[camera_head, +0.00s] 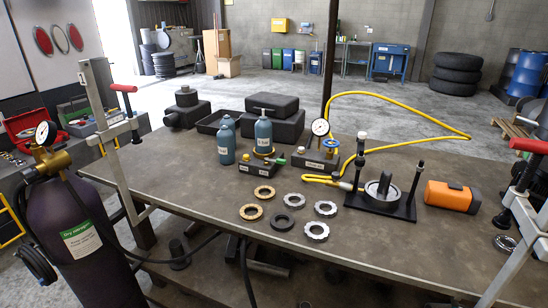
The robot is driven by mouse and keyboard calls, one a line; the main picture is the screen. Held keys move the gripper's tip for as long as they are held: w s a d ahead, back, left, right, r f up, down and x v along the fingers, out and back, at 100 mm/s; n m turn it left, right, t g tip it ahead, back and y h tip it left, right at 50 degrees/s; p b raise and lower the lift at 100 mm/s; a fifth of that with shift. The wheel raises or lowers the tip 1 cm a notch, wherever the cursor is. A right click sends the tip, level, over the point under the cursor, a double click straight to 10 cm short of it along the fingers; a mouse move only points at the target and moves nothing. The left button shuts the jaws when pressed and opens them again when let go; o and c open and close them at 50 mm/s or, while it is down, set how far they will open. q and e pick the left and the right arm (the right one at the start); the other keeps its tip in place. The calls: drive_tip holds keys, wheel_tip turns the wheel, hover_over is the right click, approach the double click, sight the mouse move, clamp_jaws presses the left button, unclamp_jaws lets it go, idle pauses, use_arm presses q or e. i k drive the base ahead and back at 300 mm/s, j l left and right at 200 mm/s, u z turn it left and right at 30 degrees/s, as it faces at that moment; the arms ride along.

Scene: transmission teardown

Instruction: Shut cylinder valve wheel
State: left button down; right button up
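A dark purple gas cylinder (97,262) with a green and white label stands at the left, in front of the table's left end. A brass valve and regulator body (52,163) sits on its top, with a round white pressure gauge (43,133) above it. A valve wheel on the cylinder is too small and dark to make out clearly, so I cannot tell its setting. A small blue handwheel (330,143) shows on the dark block beside another gauge (320,127) on the table. Neither of my grippers is in view.
The brown table (215,180) carries several rings, teal bottles (263,134), a black press fixture (381,196) and an orange box (452,196). Red-handled bar clamps stand at its left (109,130) and right (522,208). A yellow hose (400,97) loops behind; dark hoses hang near the cylinder.

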sight(30, 132)
drive_tip(key=u, duration=1.35)
drive_tip(key=i+j+z, duration=0.2)
drive_tip(key=i+j, duration=0.15)
drive_tip(key=i+j+z, duration=0.2)
drive_tip(key=j, duration=0.3)
drive_tip(key=i, duration=0.1)
